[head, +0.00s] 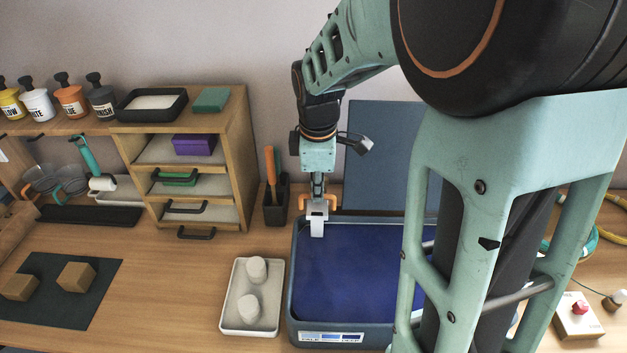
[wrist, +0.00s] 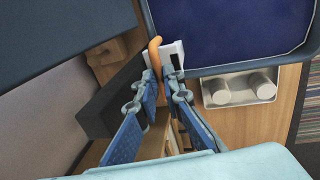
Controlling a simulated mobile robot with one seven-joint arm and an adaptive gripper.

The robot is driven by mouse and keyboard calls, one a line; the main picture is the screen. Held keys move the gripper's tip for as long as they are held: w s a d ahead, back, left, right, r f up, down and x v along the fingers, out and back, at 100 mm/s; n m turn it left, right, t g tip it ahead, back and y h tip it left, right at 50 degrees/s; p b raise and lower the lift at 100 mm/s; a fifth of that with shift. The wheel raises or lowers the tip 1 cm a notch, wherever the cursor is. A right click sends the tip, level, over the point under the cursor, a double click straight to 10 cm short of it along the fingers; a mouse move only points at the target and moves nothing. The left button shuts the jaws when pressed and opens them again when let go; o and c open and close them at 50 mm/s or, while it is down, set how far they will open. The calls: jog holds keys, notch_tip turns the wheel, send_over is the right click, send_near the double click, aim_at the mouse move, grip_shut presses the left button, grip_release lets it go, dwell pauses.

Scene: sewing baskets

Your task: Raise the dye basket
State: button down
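The blue-grey dye tank (head: 299,312) stands on the bench and holds dark blue dye (head: 352,275). A white hanger piece (head: 317,228) sits at the tank's back left corner, with an orange handle (head: 304,201) above it. My gripper (head: 317,197) is at that handle, pointing down. In the wrist view my fingers (wrist: 162,82) are drawn close together on either side of the orange handle (wrist: 154,52), beside the white piece (wrist: 176,50). They look shut on the handle. No basket body shows; the dye's surface looks even.
A white tray (head: 228,318) with two pale cylinders stands left of the tank. A dark holder (head: 276,210) with an orange-handled tool is close to my gripper's left. A blue-grey panel (head: 385,150) stands behind the tank. My arm hides the tank's right side.

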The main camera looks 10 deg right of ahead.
notch_tip(320, 180, up, 14)
jog(key=p, duration=0.9)
jog(key=shift+f, duration=0.25)
jog(key=c, duration=2.3)
grip_release()
jog(key=shift+f, duration=0.1)
jog(key=r, duration=0.4)
jog(key=s+r, duration=0.1)
jog(key=r, duration=0.3)
jog(key=s+r, duration=0.1)
jog(key=r, duration=0.2)
jog(key=shift+s+a+r, duration=0.15)
jog(key=shift+a+r, duration=0.15)
jog(key=shift+r, duration=0.1)
